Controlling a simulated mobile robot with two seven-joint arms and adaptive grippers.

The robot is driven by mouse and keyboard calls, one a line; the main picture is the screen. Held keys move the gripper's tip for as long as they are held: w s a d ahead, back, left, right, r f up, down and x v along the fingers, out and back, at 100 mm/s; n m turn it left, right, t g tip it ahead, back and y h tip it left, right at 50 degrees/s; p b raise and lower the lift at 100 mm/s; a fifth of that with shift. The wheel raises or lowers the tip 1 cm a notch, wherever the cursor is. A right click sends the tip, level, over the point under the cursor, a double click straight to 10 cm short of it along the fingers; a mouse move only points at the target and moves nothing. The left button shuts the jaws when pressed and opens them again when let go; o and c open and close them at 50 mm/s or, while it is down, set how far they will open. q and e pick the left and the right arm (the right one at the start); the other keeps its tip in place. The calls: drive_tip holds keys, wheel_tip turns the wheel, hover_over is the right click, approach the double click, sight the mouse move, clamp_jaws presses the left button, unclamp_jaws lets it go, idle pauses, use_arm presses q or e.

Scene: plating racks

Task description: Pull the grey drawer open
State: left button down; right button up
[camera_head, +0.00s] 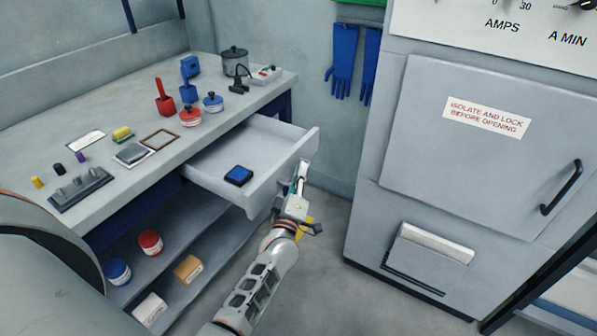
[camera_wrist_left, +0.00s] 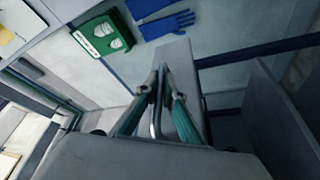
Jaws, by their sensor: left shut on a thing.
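The grey drawer (camera_head: 271,183) is pulled out from under the bench top, its inside showing. A dark blue square object (camera_head: 238,175) lies in it. My left gripper (camera_head: 301,174) is at the outer face of the drawer front, shut on the drawer handle. In the left wrist view the two fingers (camera_wrist_left: 163,88) close together around the metal handle (camera_wrist_left: 155,118), with the drawer front (camera_wrist_left: 178,58) just behind them. In the head view the handle is mostly hidden by the gripper. My right gripper is in neither view.
The grey bench (camera_head: 40,135) carries red and blue tools, jars, a pot (camera_head: 234,60) and small blocks. Below it a shelf (camera_head: 172,248) holds tins and boxes. A grey cabinet (camera_head: 420,150) stands at right. Floor between is clear.

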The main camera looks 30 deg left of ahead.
use_arm(q)
drive_tip(key=c, duration=2.4)
unclamp_jaws()
drive_tip(key=shift+c, duration=0.2)
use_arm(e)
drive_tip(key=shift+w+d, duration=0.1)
use_arm(q)
drive_tip(key=shift+s, duration=0.1)
drive_tip(key=v, duration=1.2)
drive_tip(key=shift+f, duration=0.1)
drive_tip(key=s+d+f+m+g+h+p, duration=0.1)
drive_tip(key=s+d+f+m+g+h, duration=0.2)
drive_tip(key=s+f+m, duration=0.4)
drive_tip(key=s+d+f+m+g+h+p, duration=0.1)
drive_tip(key=s+d+f+m+g+h, duration=0.3)
drive_tip(key=s+m, duration=0.8)
drive_tip(key=s+d+f+g, duration=0.1)
drive_tip(key=s+f+g, duration=0.1)
drive_tip(key=s+f, duration=0.1)
drive_tip(key=shift+s+d+h, duration=0.3)
drive_tip(key=shift+s+d, duration=0.1)
drive_tip(key=shift+s, duration=0.2)
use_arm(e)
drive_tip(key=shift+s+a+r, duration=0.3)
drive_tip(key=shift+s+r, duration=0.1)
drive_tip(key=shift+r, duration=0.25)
